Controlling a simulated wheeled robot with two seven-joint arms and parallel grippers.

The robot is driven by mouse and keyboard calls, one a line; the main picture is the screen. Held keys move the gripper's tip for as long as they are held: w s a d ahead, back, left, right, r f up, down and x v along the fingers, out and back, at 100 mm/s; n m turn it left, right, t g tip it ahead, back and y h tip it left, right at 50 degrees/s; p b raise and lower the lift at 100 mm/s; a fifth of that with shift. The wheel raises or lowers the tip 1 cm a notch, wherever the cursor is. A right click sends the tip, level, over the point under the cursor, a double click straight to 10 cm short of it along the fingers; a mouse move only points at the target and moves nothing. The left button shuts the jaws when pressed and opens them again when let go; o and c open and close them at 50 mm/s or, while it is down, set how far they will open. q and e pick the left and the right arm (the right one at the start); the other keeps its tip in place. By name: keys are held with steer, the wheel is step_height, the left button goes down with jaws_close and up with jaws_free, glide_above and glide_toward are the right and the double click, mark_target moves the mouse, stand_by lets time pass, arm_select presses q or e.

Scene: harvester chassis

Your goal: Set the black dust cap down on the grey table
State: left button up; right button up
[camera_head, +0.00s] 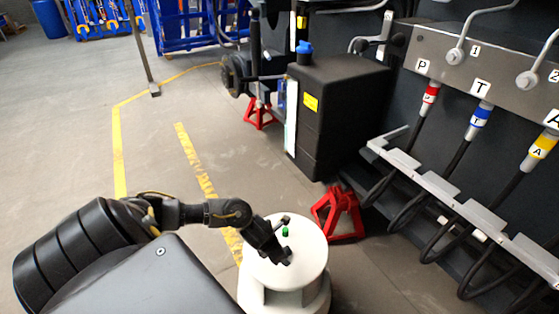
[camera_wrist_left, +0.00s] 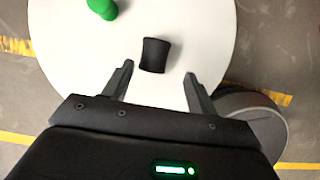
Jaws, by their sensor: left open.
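The black dust cap (camera_wrist_left: 154,55) is a small dark cylinder in the left wrist view. It appears to rest on the pale round tabletop (camera_wrist_left: 70,60), just ahead of and between my left fingertips, with gaps on both sides. My left gripper (camera_wrist_left: 158,75) is open and empty. In the head view my left gripper (camera_head: 286,238) is low over the same round tabletop (camera_head: 312,240). I cannot make out the cap there against the dark fingers. The top looks white rather than grey. My right gripper is not in view.
A small green object (camera_wrist_left: 102,8) stands on the tabletop near the cap; it also shows in the head view (camera_head: 285,231). A red stand (camera_head: 340,213) is right behind the table. A black tank (camera_head: 335,105) and a hose panel (camera_head: 480,75) stand beyond. Floor at left is open.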

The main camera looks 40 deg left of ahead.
arm_select(q)
steer(key=p+v, duration=0.3)
steer(key=v, duration=0.7)
steer(key=shift+s+r, duration=0.15)
steer(key=shift+r, duration=0.2)
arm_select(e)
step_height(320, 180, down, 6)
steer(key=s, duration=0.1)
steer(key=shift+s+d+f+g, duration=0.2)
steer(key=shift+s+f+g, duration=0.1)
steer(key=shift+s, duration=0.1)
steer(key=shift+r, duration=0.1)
